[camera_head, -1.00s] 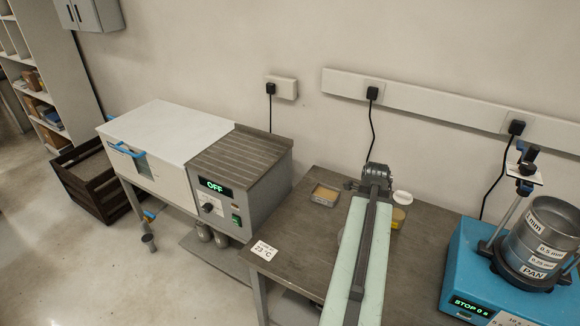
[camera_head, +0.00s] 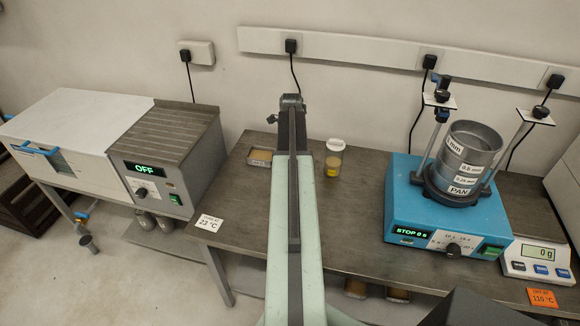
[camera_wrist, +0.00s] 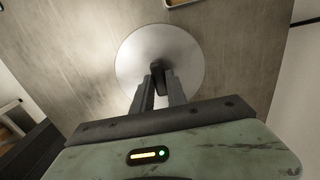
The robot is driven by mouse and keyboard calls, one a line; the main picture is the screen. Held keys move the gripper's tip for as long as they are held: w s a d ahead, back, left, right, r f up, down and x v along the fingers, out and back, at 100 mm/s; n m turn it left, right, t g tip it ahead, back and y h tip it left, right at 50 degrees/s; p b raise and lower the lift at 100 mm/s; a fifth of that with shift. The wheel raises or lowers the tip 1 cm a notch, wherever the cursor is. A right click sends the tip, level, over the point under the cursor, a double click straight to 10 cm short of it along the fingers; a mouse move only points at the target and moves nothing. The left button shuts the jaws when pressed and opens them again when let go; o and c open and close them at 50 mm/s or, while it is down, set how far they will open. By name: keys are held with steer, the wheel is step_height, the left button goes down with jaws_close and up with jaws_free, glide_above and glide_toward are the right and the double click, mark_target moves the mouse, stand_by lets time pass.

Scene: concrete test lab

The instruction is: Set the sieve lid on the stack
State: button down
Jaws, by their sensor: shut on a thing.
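The sieve lid is a round silver disc (camera_wrist: 185,45) in the wrist view. My gripper (camera_wrist: 160,80) is shut on its dark central knob, with the disc beyond the fingertips above the grey bench. In the head view my arm hides the lid and the fingers. The sieve stack (camera_head: 468,150) stands upright on the blue shaker (camera_head: 410,210), right of my arm. Its labels include 0.5 mm, 0.25 mm and PAN, and its top is open. The shaker display reads STOP 0 s.
Two upright rods with white plates (camera_head: 535,115) flank the stack. A jar (camera_head: 333,160) and a small tray (camera_head: 259,158) stand on the bench (camera_head: 235,215) beside my arm. A balance (camera_head: 537,258) sits right of the shaker. A grey unit marked OFF (camera_head: 165,160) is at left.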

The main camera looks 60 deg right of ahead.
steer(key=shift+w+d, duration=0.2)
steer(key=shift+d, duration=0.05)
step_height(320, 180, down, 4)
steer(key=b, duration=0.4)
steer(key=shift+d, duration=0.1)
steer(key=shift+r, duration=0.2)
steer(key=shift+f, duration=0.2)
steer(key=c, duration=1.3)
jaws_free()
steer(key=shift+r, duration=0.1)
step_height(320, 180, up, 12)
steer(key=p, duration=1.2)
steer(key=shift+r, duration=0.15)
